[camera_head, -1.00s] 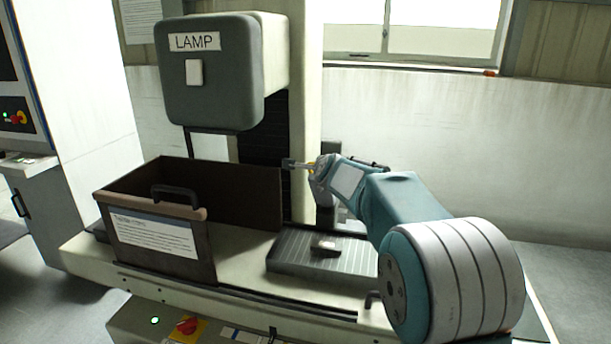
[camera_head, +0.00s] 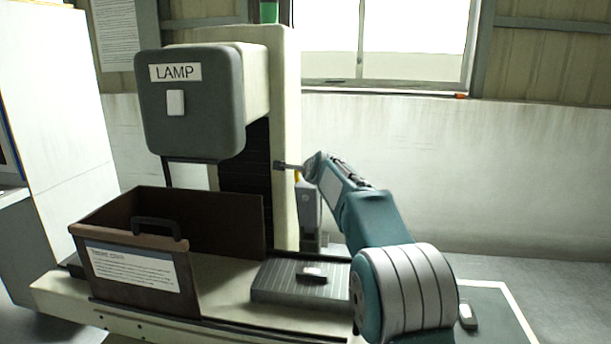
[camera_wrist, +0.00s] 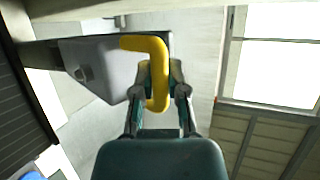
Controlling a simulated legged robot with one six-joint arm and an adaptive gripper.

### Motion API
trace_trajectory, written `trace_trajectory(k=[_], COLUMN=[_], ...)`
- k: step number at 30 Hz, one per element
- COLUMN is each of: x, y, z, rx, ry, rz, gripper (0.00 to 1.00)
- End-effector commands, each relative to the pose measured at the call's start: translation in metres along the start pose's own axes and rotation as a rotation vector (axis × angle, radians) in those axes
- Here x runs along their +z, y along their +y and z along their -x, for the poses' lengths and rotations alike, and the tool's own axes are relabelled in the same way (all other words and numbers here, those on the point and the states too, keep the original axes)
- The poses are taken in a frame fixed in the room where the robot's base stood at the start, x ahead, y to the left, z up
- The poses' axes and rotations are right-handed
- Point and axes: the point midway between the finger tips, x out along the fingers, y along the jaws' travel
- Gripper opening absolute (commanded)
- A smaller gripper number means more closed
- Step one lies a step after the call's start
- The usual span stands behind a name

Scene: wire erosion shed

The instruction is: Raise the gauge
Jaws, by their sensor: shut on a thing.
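My gripper (camera_wrist: 160,85) is shut on a yellow bent handle (camera_wrist: 158,62) in the wrist view. The handle is beside a grey block (camera_wrist: 105,65) with a small round knob on its face; this block looks like the gauge. In the head view the grey block (camera_head: 310,205) hangs upright below the end of my arm, right of the machine column. A sliver of yellow shows at its upper left. My wrist hides most of the grip there. Whether the block is clear of what is beneath it, I cannot tell.
A grey head marked LAMP (camera_head: 192,103) hangs on the cream column (camera_head: 286,130). Below it stands an open brown box (camera_head: 185,277) with a black handle. A ribbed grey plate (camera_head: 275,284) bears a small dark-and-light piece (camera_head: 312,274). The wall area to the right is clear.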

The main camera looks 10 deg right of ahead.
Motion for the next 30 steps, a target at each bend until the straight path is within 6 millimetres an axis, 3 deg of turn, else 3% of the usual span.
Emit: trace_trajectory(k=[11,12,14,25,30], x=[0.0,0.0,0.0,0.0,0.0], y=[-0.004,-0.004,-0.004,-0.002,-0.003], z=[0.0,0.0,0.0,0.001,0.014], rx=[-0.007,-0.008,-0.008,-0.004,-0.005], ry=[0.0,0.0,0.0,0.0,0.0], rz=[0.001,0.001,0.001,0.0,0.0], gripper=[0.0,0.27,0.54,0.54,0.54])
